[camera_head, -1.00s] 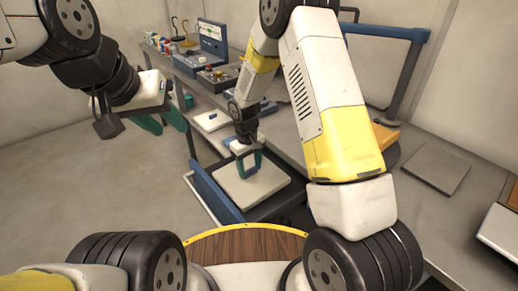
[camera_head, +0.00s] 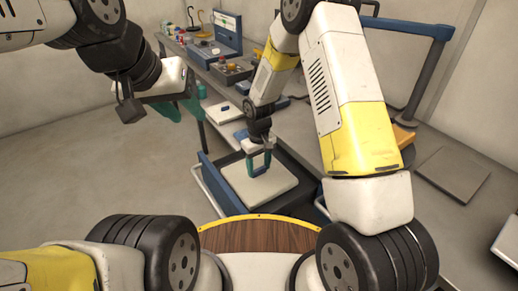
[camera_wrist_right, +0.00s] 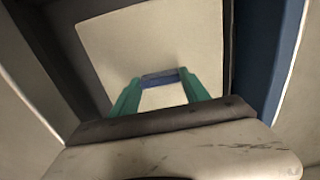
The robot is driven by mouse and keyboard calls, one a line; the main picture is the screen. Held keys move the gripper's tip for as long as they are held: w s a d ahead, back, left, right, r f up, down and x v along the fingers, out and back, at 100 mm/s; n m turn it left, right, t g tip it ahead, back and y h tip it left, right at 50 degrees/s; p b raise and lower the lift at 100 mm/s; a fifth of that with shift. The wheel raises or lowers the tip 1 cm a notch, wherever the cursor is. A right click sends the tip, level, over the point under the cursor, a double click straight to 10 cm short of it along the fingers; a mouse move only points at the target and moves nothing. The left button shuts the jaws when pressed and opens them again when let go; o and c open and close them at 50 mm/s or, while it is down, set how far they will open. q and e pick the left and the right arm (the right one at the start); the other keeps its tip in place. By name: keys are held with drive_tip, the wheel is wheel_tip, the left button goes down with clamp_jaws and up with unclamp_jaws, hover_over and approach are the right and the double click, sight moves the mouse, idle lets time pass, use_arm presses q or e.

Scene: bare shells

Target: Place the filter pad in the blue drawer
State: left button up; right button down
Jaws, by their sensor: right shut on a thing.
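The filter pad is a cream square plate (camera_head: 277,190) with a small blue handle (camera_wrist_right: 160,78). It is in the open blue drawer (camera_head: 221,190), within its dark walls; I cannot tell whether it touches the bottom. My right gripper (camera_head: 259,170) is above the pad, its green fingers shut on the handle. In the right wrist view the fingers (camera_wrist_right: 160,90) stand at both ends of the handle, with the pad beneath and the drawer's blue front at the right. My left gripper (camera_head: 180,108) hangs at the upper left, its green fingers apart and empty.
A similar pale plate with a blue handle (camera_head: 224,111) lies further back. A grey bench (camera_head: 310,133) runs along the wall, with a blue case (camera_head: 228,35) and small jars at its far end. A grey flat plate (camera_head: 453,172) lies at the right. The floor at the left is clear.

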drive_tip(key=shift+f, duration=0.3)
drive_tip(key=c, duration=0.6)
unclamp_jaws()
drive_tip(key=shift+o, duration=0.2)
drive_tip(key=shift+r, duration=0.15)
wheel_tip(320, 180, up, 12)
wheel_tip(320, 180, up, 9)
drive_tip(key=m+t, duration=0.1)
hover_over(259, 169)
drive_tip(key=s+d, duration=0.2)
drive_tip(key=d, duration=0.2)
drive_tip(key=s+d+r+m+t+y, duration=0.1)
drive_tip(key=s+d+r+m+t, duration=0.1)
drive_tip(key=s+d+r, duration=0.3)
drive_tip(key=s+d+r+m+t+y, duration=0.1)
drive_tip(key=s+d+r+m+t, duration=0.2)
drive_tip(key=s+r, duration=0.7)
drive_tip(key=s+d, duration=0.2)
drive_tip(key=s, duration=0.2)
drive_tip(key=shift+s, duration=0.15)
